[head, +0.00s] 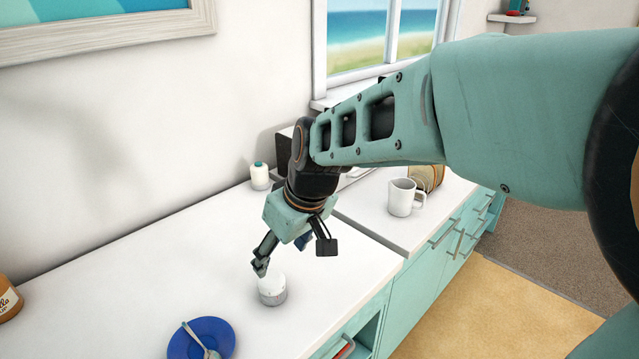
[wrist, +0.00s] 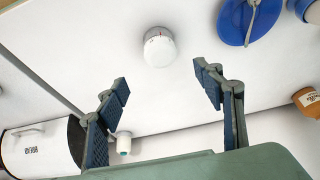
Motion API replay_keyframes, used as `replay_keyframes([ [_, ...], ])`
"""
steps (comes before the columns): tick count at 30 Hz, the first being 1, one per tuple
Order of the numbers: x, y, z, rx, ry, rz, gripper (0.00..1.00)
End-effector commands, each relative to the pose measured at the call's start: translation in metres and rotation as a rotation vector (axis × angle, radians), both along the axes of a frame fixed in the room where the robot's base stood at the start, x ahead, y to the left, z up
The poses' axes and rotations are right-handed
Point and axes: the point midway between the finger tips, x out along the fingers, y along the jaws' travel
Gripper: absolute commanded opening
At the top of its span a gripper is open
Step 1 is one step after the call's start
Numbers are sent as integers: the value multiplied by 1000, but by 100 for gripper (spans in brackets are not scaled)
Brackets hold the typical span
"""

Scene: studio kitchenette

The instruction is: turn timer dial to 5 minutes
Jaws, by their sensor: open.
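The timer (head: 271,291) is a small white cylinder with a greyer lower part, standing upright on the white counter. In the wrist view its round white top (wrist: 159,48) shows a small red mark near the upper edge; the dial numbers are too small to read. My gripper (head: 261,265) is close to the timer, just above and behind it in the head view. In the wrist view my gripper (wrist: 161,76) has its two fingers wide apart with nothing between them. The timer lies beyond the fingertips, between their lines, apparently untouched.
A blue plate (head: 226,334) with a spoon lies near the timer. A jar (head: 8,300) stands at the left edge. A white bottle with a green cap (head: 260,178) stands by the wall, and a white mug (head: 401,198) stands farther right. Counter around the timer is clear.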

Motion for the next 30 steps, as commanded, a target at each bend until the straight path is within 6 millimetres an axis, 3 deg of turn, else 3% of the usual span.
replay_keyframes([
  [15, 21, 24, -82, -1, 2, -1, 62],
  [21, 25, 30, -96, -1, 1, -1, 62],
  [30, 26, 30, -97, 0, 0, -2, 62],
])
